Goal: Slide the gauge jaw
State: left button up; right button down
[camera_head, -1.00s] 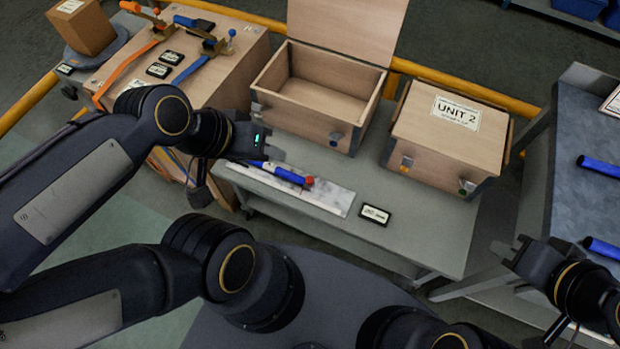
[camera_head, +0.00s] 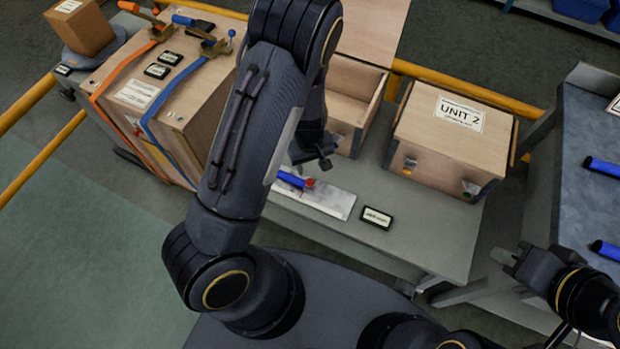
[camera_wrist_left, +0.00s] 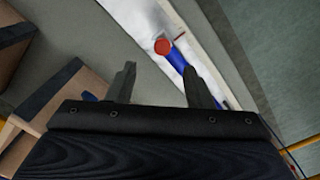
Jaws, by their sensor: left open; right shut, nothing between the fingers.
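A blue gauge-like tool with a red end (camera_head: 294,180) lies on a white plate (camera_head: 336,205) on the grey bench. In the left wrist view the blue body (camera_wrist_left: 178,61) and red end show just beyond the fingertips. I cannot make out its sliding jaw. My left gripper (camera_head: 316,160) is open and empty above the bench, near the red end; in the left wrist view its two fingers (camera_wrist_left: 158,82) stand apart, the right one close to or overlapping the blue body. My left arm hides the tool's far end. My right gripper (camera_head: 504,252) is shut and empty, right of the bench.
An open wooden box (camera_head: 350,95) and a closed box labelled UNIT 2 (camera_head: 452,135) stand at the bench's back. A small black label block (camera_head: 377,218) lies right of the plate. A strapped wooden crate (camera_head: 135,92) is at left; a side table with blue-handled items (camera_head: 605,168) is at right.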

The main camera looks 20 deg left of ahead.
aim_at(310, 181)
pick_arm(q)
jog(key=shift+a+f, duration=0.1)
jog(key=shift+f, duration=0.8)
notch_tip(310, 181, down, 7)
jog(key=shift+r+b, duration=0.1)
jog(key=shift+b, duration=0.3)
jog(key=shift+c, duration=0.4)
grip_shut()
